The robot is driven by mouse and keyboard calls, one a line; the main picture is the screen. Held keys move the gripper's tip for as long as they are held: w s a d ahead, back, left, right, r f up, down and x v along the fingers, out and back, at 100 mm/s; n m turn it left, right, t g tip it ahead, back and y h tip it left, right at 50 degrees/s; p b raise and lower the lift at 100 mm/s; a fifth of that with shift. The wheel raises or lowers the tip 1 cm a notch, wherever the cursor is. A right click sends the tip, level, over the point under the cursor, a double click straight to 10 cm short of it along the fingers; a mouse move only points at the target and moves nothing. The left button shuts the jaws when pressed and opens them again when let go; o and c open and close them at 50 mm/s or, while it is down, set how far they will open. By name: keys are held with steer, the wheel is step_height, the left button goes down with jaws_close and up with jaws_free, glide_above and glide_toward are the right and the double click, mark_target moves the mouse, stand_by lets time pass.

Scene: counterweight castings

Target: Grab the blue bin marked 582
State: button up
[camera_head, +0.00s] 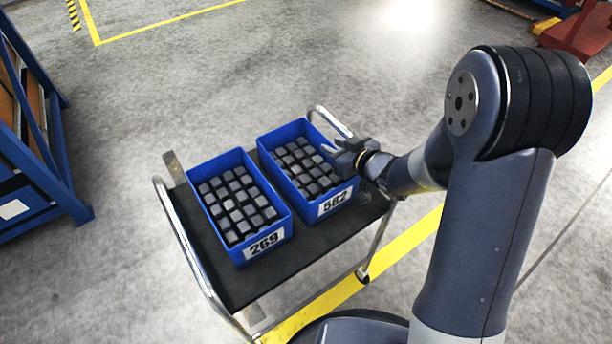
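The blue bin marked 582 (337,203) stands upright on the right side of a dark cart top, filled with several rows of grey castings. Its white label faces the near side. My gripper (340,150) is at the bin's right side, close to its upper right rim. The fingers are small and partly hidden by the wrist, so I cannot tell whether they touch the rim or how far apart they are. A second blue bin, marked 269 (272,257), stands to the left with similar castings.
The cart (240,287) has metal tube handles at its left and far right ends. A blue rack (50,190) stands at the left. A red object (578,38) is at the top right. Grey floor with yellow lines is open behind the cart.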

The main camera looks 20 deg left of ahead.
steer(key=shift+c, duration=0.2)
jaws_close()
steer(key=shift+r, duration=0.1)
stand_by(1.0)
